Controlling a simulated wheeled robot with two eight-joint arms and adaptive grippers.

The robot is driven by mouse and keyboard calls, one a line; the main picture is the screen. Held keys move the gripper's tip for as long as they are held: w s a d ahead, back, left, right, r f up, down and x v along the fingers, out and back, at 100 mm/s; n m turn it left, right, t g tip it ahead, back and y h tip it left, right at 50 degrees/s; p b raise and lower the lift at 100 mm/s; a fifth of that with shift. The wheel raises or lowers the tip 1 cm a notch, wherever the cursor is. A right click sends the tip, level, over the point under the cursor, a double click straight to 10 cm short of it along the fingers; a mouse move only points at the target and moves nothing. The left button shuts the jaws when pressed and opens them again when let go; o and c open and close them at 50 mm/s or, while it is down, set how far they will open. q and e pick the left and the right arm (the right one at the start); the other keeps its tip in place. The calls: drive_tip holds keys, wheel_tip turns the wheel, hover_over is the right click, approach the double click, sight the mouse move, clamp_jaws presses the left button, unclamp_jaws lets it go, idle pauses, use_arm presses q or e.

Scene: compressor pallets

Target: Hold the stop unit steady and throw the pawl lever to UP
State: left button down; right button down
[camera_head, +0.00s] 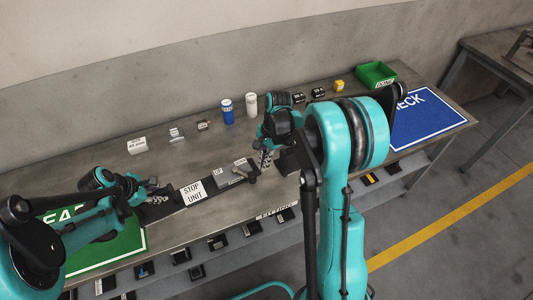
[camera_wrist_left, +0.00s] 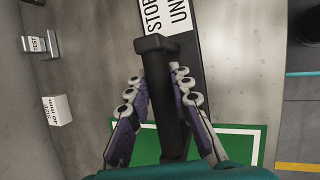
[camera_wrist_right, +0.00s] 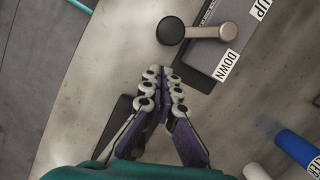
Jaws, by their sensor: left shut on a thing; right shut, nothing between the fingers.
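The stop unit (camera_head: 193,192) is a long dark bar with a white STOP UNIT label, lying on the bench. My left gripper (camera_head: 154,190) is at its left end. In the left wrist view, that gripper (camera_wrist_left: 160,88) is shut on the unit's black handle (camera_wrist_left: 172,100), which has a crosswise end. The pawl lever (camera_wrist_right: 205,32) is a metallic shaft with a black knob (camera_wrist_right: 170,31) jutting past the plate's edge. UP (camera_wrist_right: 261,9) and DOWN (camera_wrist_right: 226,66) labels sit beside it. My right gripper (camera_wrist_right: 163,76) is shut and empty, apart from the knob. It also shows in the head view (camera_head: 264,159).
A green mat (camera_head: 125,242) lies under my left arm and a blue CHECK mat (camera_head: 425,118) is at right. Blue (camera_head: 227,112) and white (camera_head: 251,105) cans, small blocks and a green bin (camera_head: 376,75) stand at the back. Several dark items line the shelf below.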

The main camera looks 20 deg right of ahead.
drive_tip(key=shift+s+a, duration=0.2)
drive_tip(key=shift+a, duration=0.3)
drive_tip(key=shift+s+a, duration=0.2)
drive_tip(key=shift+a, duration=0.25)
